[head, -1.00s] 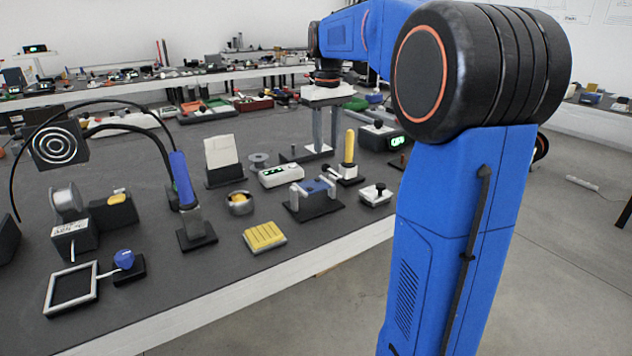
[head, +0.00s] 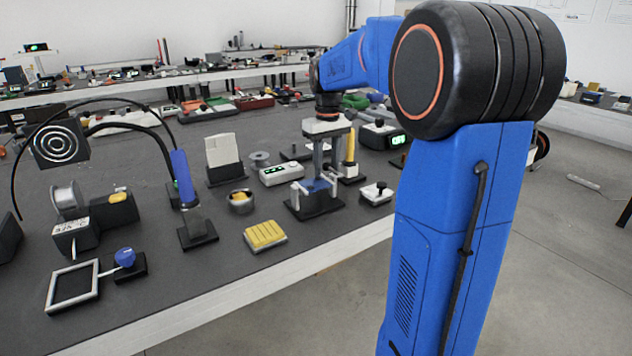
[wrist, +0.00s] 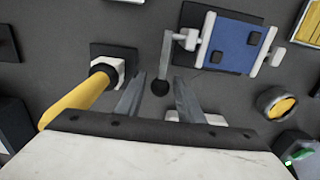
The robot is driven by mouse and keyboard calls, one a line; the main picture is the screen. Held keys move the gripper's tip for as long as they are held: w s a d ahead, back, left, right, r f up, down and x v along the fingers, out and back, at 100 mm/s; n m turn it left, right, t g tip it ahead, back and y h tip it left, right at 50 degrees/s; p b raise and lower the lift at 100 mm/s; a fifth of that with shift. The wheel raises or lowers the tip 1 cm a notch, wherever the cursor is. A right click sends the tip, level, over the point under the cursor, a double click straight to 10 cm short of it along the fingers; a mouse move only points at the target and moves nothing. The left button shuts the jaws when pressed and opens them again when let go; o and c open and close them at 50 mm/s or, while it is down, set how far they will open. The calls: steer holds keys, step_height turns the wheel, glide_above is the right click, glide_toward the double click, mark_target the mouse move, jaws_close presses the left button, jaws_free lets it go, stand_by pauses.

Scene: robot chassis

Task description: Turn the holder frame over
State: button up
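The holder frame (head: 300,190) has a blue board (head: 318,185) clamped between white side pieces on a black base (head: 318,208). In the wrist view the blue board (wrist: 236,45) lies flat, at upper right. A grey crank arm (wrist: 166,52) with a black knob (wrist: 160,88) sticks out from the frame's left side. My gripper (head: 327,172) points down at the back of the holder. In the wrist view my gripper (wrist: 159,80) is open, one finger on each side of the knob, with gaps showing. Whether the fingertips are level with the knob is hard to tell.
A yellow-handled tool (head: 350,150) stands close beside my gripper; its handle (wrist: 75,102) is left of the fingers in the wrist view. A white block with a black knob (head: 376,192) is to the right. A yellow pad (head: 265,236) and a round cup (head: 241,201) lie to the left.

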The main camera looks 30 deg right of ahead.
steer(key=c, duration=0.5)
